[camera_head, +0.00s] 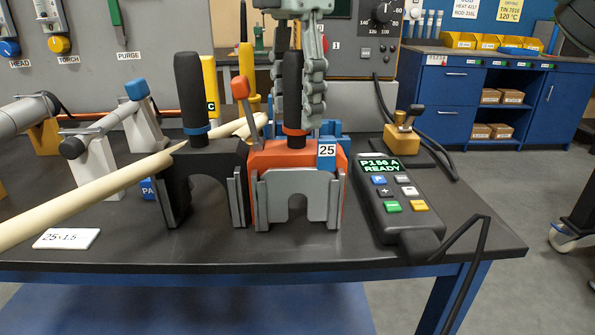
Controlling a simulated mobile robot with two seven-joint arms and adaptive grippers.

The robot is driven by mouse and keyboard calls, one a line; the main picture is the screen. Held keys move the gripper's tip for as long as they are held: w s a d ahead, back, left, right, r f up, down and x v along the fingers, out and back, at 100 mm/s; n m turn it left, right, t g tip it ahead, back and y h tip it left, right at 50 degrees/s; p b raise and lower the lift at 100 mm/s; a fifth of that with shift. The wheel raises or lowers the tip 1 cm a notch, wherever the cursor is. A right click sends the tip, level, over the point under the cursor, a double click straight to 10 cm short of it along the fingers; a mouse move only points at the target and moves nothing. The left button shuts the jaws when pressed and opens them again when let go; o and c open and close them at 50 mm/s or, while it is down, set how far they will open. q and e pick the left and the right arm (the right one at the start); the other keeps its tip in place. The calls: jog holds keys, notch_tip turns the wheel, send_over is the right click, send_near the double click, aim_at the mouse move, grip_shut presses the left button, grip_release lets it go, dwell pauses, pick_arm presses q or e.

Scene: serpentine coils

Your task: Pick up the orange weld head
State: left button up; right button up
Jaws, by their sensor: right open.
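The orange weld head (298,158) stands upright near the front of the dark workbench, with a grey clamp face, a blue "25" tag and an orange lever. Its black upright handle (293,90) has an orange collar at the base. My right gripper (297,112) comes down from above, fingers pointing down on either side of the handle. It is open; whether a finger touches the handle cannot be told. My left gripper is not in view.
A black weld head (201,160) with a blue-collared handle stands close left, by a long cream pipe (90,205). A handheld control box (398,200) with a cable lies close right. A "25x1.5" card (67,238) lies at front left.

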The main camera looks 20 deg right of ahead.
grip_shut()
dwell(0.3)
jog(key=shift+r, duration=0.15)
jog(key=shift+r, duration=0.15)
